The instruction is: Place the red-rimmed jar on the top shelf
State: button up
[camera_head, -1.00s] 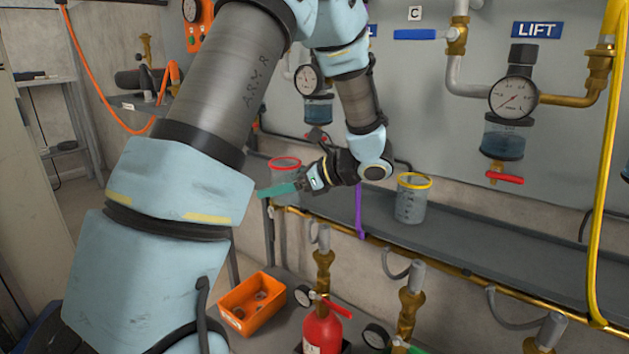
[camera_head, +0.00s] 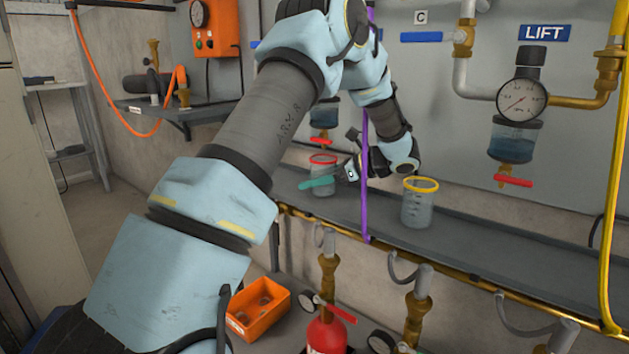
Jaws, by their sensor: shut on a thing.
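The clear jar with a red rim (camera_head: 323,171) is upright in front of my arm's end, near the left end of the long grey shelf (camera_head: 480,240). My gripper (camera_head: 318,182), with a teal finger showing, is shut on the jar from its right side. The finger crosses the front of the jar; the other finger is hidden. I cannot tell whether the jar's bottom touches the grey shelf or is just above it. A smaller wall shelf (camera_head: 205,114) is further back at the left.
A yellow-rimmed jar (camera_head: 419,207) stands on the long shelf, right of my gripper. A purple vertical strip (camera_head: 366,205) passes close to my wrist. Valves, a red extinguisher (camera_head: 326,335) and an orange bin (camera_head: 258,308) are below. The shelf is clear right of the yellow-rimmed jar.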

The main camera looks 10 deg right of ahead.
jog(key=shift+f, duration=0.2)
jog(key=o, duration=1.2)
jog(key=shift+o, duration=0.2)
jog(key=shift+r, duration=0.15)
jog(key=shift+r, duration=0.2)
jog(key=p+v, duration=0.1)
jog(key=v, duration=0.6)
jog(key=shift+d, duration=0.25)
